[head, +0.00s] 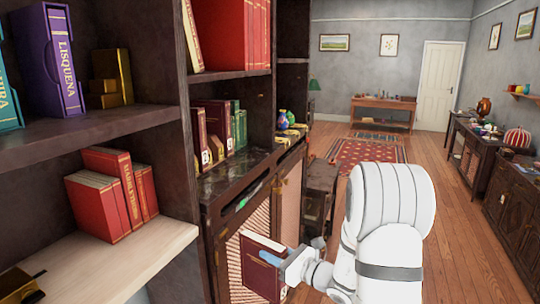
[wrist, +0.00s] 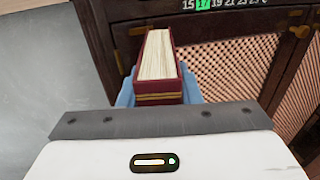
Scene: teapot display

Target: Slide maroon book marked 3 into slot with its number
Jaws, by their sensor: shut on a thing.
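A maroon book (head: 262,272) with cream page edges is held in my gripper (head: 284,262), in front of the lower cabinet doors. In the wrist view the book (wrist: 158,62) stands between the blue fingers of my gripper (wrist: 158,92), pages facing the camera and a maroon cover edge with gold lines nearest. No number is visible on it. On the shelf above the cabinet, a row of red and green books (head: 215,130) with small pale labels stands upright; the label numbers are too small to read and no empty slot is clear.
A strip of numbers (wrist: 204,4), one lit green, runs along the cabinet top; latticed doors (wrist: 225,65) lie below. A pale shelf (head: 100,265) with red books (head: 110,190) juts out at left. The wooden floor (head: 460,250) at right is clear.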

